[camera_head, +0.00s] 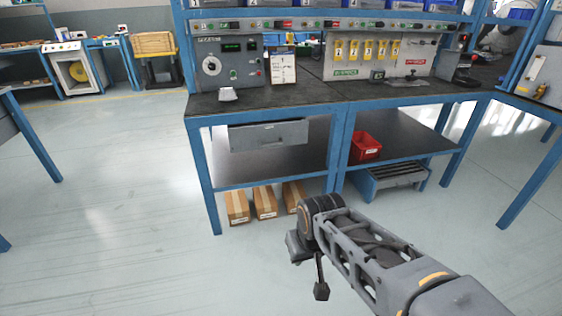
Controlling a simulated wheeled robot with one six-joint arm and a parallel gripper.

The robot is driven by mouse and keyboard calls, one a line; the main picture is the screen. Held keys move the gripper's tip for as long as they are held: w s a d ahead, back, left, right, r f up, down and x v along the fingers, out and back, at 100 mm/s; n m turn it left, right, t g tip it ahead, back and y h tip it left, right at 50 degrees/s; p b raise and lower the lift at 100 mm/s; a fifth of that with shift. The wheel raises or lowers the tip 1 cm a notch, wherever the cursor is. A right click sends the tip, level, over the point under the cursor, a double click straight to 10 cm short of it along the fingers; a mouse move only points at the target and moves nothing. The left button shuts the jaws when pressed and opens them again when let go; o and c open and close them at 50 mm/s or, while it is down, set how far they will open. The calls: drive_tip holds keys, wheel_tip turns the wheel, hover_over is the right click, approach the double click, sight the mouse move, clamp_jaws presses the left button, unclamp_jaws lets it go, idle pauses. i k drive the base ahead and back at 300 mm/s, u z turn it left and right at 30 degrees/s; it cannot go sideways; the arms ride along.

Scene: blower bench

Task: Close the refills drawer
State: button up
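A grey drawer (268,135) hangs under the left half of the dark-topped blue workbench (300,96). Its wide front faces me, with a small pale label or handle near the middle that is too small to read. The front seems to stand out a little from under the bench top; how far I cannot tell. My arm reaches in from the lower right, and my gripper (318,286) points down over the open floor, in front of the bench and below and right of the drawer, apart from it. Its fingers are too unclear to show whether they are open.
A red bin (365,146) sits on the lower shelf at right. The blue bench legs frame the drawer. The floor in front and left is clear.

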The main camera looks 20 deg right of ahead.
sight(269, 135)
drive_tip(key=z, duration=0.5)
drive_tip(key=k, duration=0.2)
drive_tip(key=u, duration=1.45)
drive_tip(key=i, duration=0.7)
drive_tip(key=z, duration=0.55)
drive_tip(key=i, duration=0.55)
drive_tip(key=z, duration=0.65)
